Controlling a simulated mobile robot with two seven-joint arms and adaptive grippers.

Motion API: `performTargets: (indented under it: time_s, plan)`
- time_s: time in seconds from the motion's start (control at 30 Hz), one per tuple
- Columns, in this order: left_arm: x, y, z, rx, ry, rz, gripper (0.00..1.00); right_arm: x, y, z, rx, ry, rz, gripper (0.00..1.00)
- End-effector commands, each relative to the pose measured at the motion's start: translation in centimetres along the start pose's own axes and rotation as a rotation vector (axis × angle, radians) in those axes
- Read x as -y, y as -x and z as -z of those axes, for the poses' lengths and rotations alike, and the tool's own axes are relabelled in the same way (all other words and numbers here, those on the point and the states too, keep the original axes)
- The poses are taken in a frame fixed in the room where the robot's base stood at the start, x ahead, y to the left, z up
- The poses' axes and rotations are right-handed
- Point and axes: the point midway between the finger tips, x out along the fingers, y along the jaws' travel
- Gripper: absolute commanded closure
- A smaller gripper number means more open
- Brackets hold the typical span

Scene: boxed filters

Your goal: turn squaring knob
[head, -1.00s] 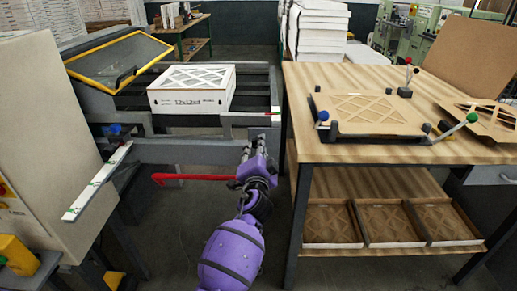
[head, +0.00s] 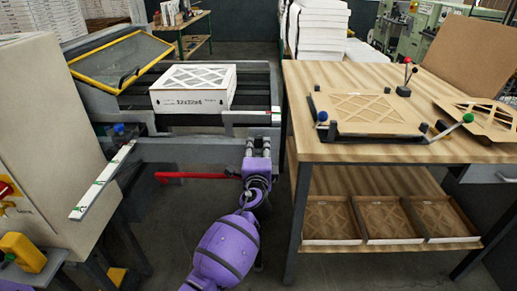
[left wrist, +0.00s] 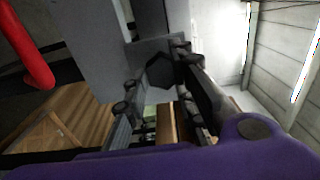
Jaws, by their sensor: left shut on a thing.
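My left gripper (head: 259,143) reaches up to the grey front rail of the machine, below the boxed filter (head: 192,90). In the left wrist view its two dark fingers are shut on a black faceted knob (left wrist: 160,72), which stands on a grey metal part of the machine. In the head view the gripper hides the knob. The boxed filter is white with a lattice top and lies flat on the machine's dark bed. My right gripper is in neither view.
A red bar (head: 195,175) sticks out low, left of my gripper; it also shows in the left wrist view (left wrist: 28,50). A wooden bench (head: 455,152) with a cardboard filter frame (head: 365,112) stands close on the right. A yellow-edged lid (head: 122,62) stands raised at the back left.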

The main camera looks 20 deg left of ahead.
Motion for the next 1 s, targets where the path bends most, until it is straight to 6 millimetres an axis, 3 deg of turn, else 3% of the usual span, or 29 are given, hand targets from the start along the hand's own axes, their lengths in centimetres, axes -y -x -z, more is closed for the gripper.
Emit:
performTargets:
  time_s: [0.03, 0.43, 0.47, 0.57, 1.0]
  plan:
    - [-1.19, 0.27, -0.09, 0.002, -0.008, -0.018, 1.00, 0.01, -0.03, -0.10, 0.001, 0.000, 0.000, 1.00]
    - [-1.26, 0.26, -0.16, 0.003, -0.013, -0.019, 1.00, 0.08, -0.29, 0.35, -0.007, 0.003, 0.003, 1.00]
    - [-1.26, 0.26, -0.16, 0.003, -0.013, -0.019, 0.74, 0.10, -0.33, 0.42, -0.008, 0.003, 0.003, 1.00]
    - [-1.24, 0.26, -0.17, 0.003, -0.012, -0.018, 0.61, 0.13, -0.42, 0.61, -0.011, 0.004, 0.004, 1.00]
    - [-0.45, 0.12, -0.18, 0.003, -0.011, -0.007, 0.60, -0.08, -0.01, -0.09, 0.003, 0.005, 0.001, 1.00]
